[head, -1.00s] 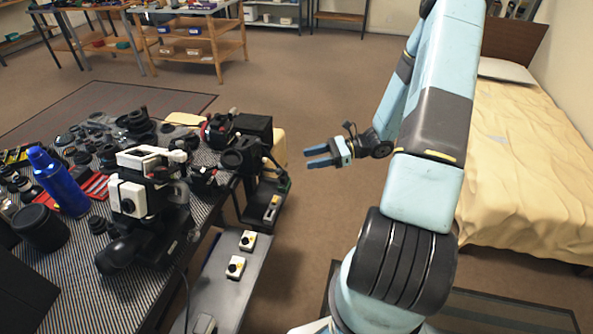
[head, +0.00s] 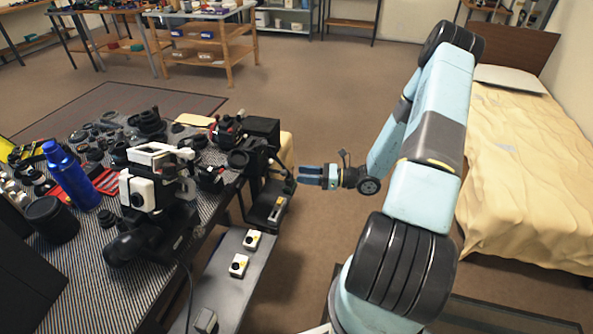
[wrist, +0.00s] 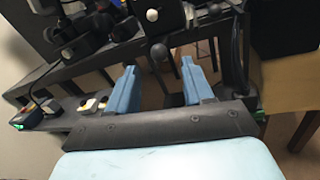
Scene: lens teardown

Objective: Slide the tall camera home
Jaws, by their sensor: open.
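A tall black camera-like apparatus (head: 258,160) stands at the right end of the striped table, with a dark base and upright. A second, white-and-black camera (head: 142,190) stands on a dark mount nearer the front. I cannot tell for sure which one the task calls the tall camera. My gripper (head: 312,176) is open and empty, just right of the black apparatus, with its blue fingers pointing left at it. In the wrist view, a dark lever with a round knob (wrist: 158,54) shows beyond and between the fingers (wrist: 160,82). I cannot tell whether they touch.
The striped table (head: 90,285) is crowded with lenses, a blue bottle (head: 70,176) and a red tray (head: 108,183). A low grey shelf (head: 225,292) with small cream boxes (head: 238,265) runs along its right side. Open carpet lies behind; a bed (head: 520,170) stands at right.

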